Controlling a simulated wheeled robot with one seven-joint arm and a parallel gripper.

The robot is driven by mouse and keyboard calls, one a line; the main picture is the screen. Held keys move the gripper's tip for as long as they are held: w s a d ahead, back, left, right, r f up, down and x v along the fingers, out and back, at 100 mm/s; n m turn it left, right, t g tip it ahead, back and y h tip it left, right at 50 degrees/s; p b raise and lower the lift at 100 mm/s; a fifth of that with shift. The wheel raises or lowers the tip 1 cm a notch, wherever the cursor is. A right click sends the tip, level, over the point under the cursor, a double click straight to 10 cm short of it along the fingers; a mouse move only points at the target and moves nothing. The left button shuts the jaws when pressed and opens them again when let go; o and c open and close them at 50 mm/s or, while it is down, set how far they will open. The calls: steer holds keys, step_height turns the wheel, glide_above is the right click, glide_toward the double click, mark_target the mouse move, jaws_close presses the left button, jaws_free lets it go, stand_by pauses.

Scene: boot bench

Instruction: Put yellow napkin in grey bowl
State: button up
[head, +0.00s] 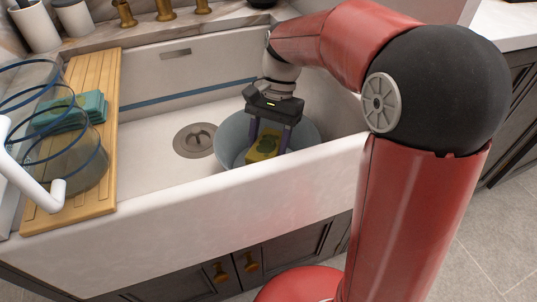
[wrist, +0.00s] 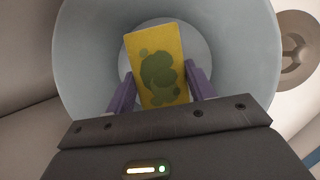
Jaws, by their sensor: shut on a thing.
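The yellow napkin (head: 264,145) has a green pattern and is between the purple fingers of my gripper (head: 268,140). The grey bowl (head: 234,133) stands in the sink, right of the drain. In the head view my gripper reaches down into the bowl with the napkin. In the wrist view the napkin (wrist: 157,67) lies between the two fingers of my gripper (wrist: 158,82), with the bowl's wall (wrist: 85,60) around it. My gripper is shut on the napkin. I cannot tell whether the napkin touches the bowl's bottom.
The white sink (head: 150,145) has a drain (head: 195,140) left of the bowl. A wooden board (head: 95,80) spans its left side, with clear blue-rimmed containers (head: 75,160) and a teal folded stack (head: 85,110). Brass taps (head: 165,10) stand behind. The sink's front wall (head: 200,205) is near the bowl.

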mark_target(269, 154)
steer(key=shift+f, duration=2.25)
steer(key=shift+b, duration=0.3)
steer(key=o, duration=1)
steer(key=shift+f, duration=0.1)
steer(key=p+v, duration=0.1)
steer(key=v, duration=1.1)
steer(key=shift+p, duration=0.35)
steer(key=shift+s, duration=0.15)
